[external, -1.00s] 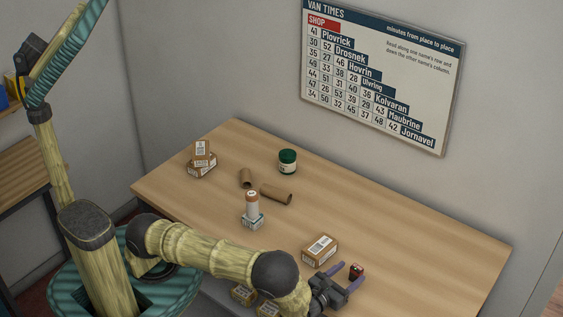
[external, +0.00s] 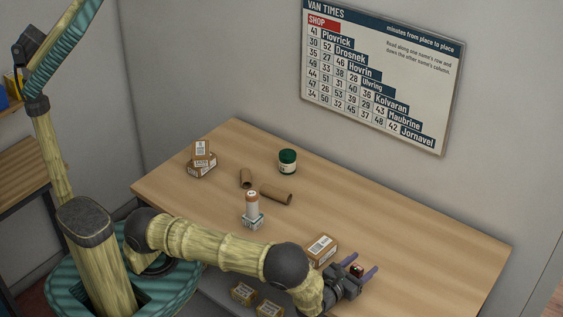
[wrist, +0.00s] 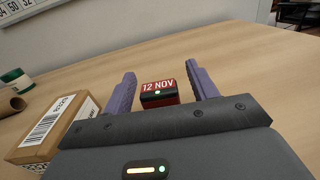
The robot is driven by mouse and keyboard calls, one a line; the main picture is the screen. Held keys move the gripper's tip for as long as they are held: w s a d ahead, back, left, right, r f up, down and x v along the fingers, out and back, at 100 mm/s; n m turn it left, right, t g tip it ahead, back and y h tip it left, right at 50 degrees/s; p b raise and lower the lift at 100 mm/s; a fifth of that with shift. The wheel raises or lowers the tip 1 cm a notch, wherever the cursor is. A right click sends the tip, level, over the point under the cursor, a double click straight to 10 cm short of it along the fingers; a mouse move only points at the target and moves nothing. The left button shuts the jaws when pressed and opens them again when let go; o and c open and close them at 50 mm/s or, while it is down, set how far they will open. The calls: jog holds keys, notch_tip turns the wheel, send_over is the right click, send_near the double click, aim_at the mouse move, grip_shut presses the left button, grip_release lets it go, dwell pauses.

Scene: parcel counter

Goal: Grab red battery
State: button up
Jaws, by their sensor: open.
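The red battery (wrist: 158,92) is a small block with a dark lower front, a green light and the label "12 NOV". It rests on the wooden table between the two purple fingers of my gripper (wrist: 161,84) in the wrist view, with gaps on both sides. In the external view the battery (external: 356,269) shows partly, between the fingers of my gripper (external: 367,268). My gripper is open and holds nothing.
A cardboard box (external: 320,249) stands close to the left of my gripper; it also shows in the wrist view (wrist: 50,128). The right tabletop is clear.

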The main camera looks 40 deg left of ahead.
jog(key=c, duration=1.1)
jog(key=shift+r, duration=0.1)
notch_tip(320, 180, up, 10)
jog(key=b, duration=0.1)
jog(key=shift+b, duration=0.3)
